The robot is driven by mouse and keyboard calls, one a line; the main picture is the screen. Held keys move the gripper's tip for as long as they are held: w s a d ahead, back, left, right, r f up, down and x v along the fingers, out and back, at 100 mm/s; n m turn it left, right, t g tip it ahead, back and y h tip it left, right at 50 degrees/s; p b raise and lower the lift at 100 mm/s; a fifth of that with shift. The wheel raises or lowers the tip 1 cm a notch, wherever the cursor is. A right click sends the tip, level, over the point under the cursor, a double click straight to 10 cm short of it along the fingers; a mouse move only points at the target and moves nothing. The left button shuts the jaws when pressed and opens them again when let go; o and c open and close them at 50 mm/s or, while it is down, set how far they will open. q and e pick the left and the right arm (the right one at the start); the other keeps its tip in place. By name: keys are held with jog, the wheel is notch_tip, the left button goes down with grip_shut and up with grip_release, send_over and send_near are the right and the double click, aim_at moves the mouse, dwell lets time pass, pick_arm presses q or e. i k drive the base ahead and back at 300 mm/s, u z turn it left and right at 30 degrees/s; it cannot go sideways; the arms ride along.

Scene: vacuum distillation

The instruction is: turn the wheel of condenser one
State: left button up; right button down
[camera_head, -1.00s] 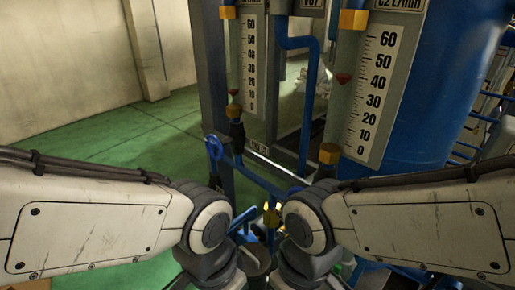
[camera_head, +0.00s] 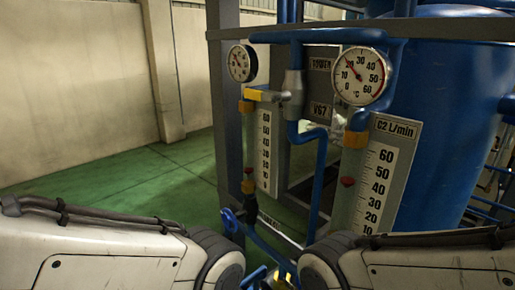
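A blue handle (camera_head: 230,221) shows low in the middle of the head view, near the foot of the left flow meter; I cannot tell whether it is the wheel of condenser one. Another blue part (camera_head: 254,276) shows at the bottom edge, beside a small yellow part (camera_head: 283,277), mostly cut off. The left flow scale (camera_head: 264,152) has its label out of clear view. The right flow scale (camera_head: 388,178) is marked C2 L/min. My two arms come in from the lower left and lower right; both grippers are below the picture, out of view.
Two round dials, the left one (camera_head: 241,63) and the right one (camera_head: 361,76), sit above the flow meters on blue pipes. A large blue tank (camera_head: 450,100) stands at the right. Grey frame posts surround the meters. Green floor (camera_head: 120,175) at the left is clear.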

aim_at(227, 221)
jog(key=u, duration=2.05)
jog(key=i, duration=0.8)
jog(key=z, duration=2.35)
